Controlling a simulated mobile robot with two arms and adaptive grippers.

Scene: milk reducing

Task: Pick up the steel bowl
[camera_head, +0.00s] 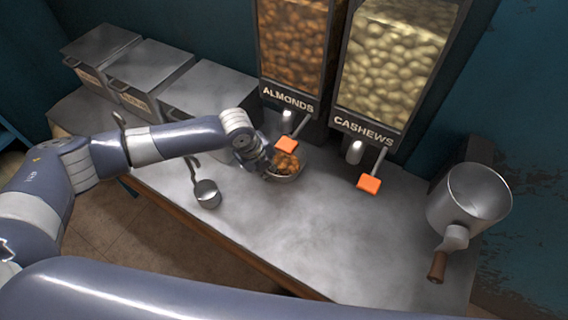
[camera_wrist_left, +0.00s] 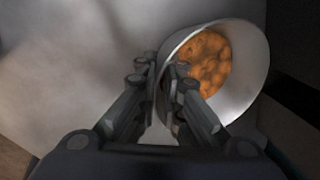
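The steel bowl (camera_head: 291,178) is below the almond dispenser on the metal counter and holds almonds (camera_head: 286,162). In the left wrist view the bowl (camera_wrist_left: 252,75) shows at the upper right, with the almonds (camera_wrist_left: 206,64) inside. My left gripper (camera_head: 266,168) is at the bowl's left side. In the left wrist view its fingers (camera_wrist_left: 163,82) are close together at the near rim, one outside and one inside, and look shut on the bowl's wall. I cannot tell whether the bowl touches the counter. My right gripper is not in view.
The almond dispenser (camera_head: 291,50) and cashew dispenser (camera_head: 395,65) have orange handles; the almond handle (camera_head: 287,145) hangs just above the bowl. A ladle (camera_head: 207,194) lies left of the bowl. The middle counter (camera_head: 320,225) is clear.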

